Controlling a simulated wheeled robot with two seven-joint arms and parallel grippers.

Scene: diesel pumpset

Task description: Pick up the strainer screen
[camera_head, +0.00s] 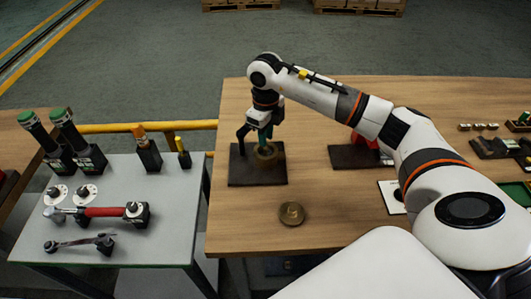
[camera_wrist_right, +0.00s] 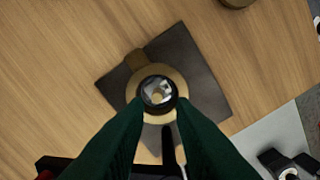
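My right gripper (camera_head: 265,136) points down just above a brass strainer body (camera_head: 268,153) on a dark square mat. The right wrist view shows its green fingers (camera_wrist_right: 160,105) spread apart, with the tips beside a round, dark-rimmed piece with a shiny centre, seemingly the strainer screen (camera_wrist_right: 157,92). That piece sits in the middle of the brass body (camera_wrist_right: 176,82). I cannot see whether the fingertips touch it. My left gripper is not in view.
A round brass part (camera_head: 291,213) lies on the wooden table (camera_head: 330,215) in front of the mat (camera_head: 240,172). A second dark mat (camera_head: 347,157) with a red part stands to the right. A grey side table (camera_head: 110,222) at left holds several tools.

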